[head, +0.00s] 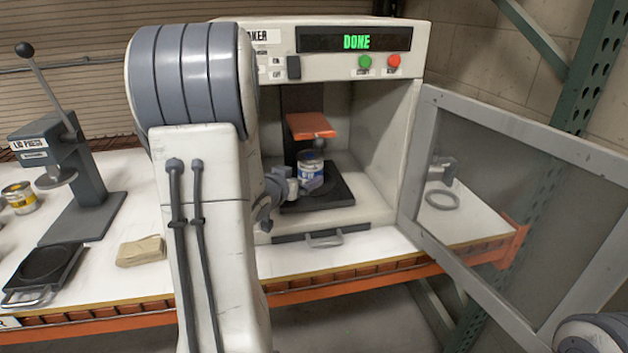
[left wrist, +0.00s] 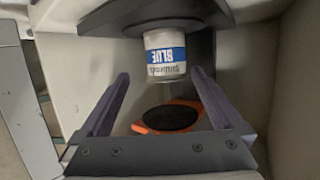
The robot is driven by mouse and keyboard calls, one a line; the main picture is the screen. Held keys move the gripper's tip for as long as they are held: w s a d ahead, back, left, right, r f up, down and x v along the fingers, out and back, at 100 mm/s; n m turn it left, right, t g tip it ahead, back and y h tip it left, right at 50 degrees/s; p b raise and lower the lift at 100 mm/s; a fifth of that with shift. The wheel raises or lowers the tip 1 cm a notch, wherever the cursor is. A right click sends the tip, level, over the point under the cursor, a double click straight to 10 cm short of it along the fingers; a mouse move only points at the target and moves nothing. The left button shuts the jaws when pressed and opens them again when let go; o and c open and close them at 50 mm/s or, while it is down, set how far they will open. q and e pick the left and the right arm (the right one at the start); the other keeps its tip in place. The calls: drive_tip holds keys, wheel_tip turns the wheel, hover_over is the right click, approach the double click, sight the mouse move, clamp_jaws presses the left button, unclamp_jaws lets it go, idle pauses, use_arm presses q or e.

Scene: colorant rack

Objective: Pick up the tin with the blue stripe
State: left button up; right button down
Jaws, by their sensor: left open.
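The tin with the blue stripe (head: 310,160) stands upright on the dark plate inside the open shaker, below an orange clamp pad (head: 311,125). In the left wrist view the tin (left wrist: 165,55) appears upside down, with "BLUE" on its stripe, and the orange pad (left wrist: 140,128) shows below it. My left gripper (head: 297,186) reaches into the shaker, close to the tin. It is open and empty. In the left wrist view its two fingers (left wrist: 160,77) point toward the tin, one on each side, with gaps between. My right gripper is not in view.
The shaker door (head: 510,200) hangs open to the right. Its display (head: 355,42) reads "DONE". On the left are a lid press (head: 75,160), a yellow-striped tin (head: 20,198), a black tray (head: 45,268) and a tan block (head: 141,250). White bench surface lies between them.

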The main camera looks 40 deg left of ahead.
sight(306, 171)
use_arm(q)
drive_tip(key=shift+w+a+f, duration=0.1)
drive_tip(key=shift+a+f, duration=0.05)
drive_tip(key=shift+a, duration=0.3)
drive_tip(key=x, duration=0.4)
drive_tip(key=shift+w+p, duration=0.2)
drive_tip(key=shift+p, duration=0.1)
drive_tip(key=shift+r+p+x, duration=0.2)
drive_tip(key=shift+p+x, duration=0.2)
drive_tip(key=shift+x, duration=0.95)
drive_tip(key=shift+r+p+x, duration=0.2)
drive_tip(key=shift+p+x, duration=0.15)
drive_tip(key=shift+x, duration=1)
drive_tip(key=shift+w+a, duration=0.1)
drive_tip(key=shift+a, duration=0.05)
drive_tip(key=c, duration=1.3)
drive_tip(key=shift+r, duration=0.25)
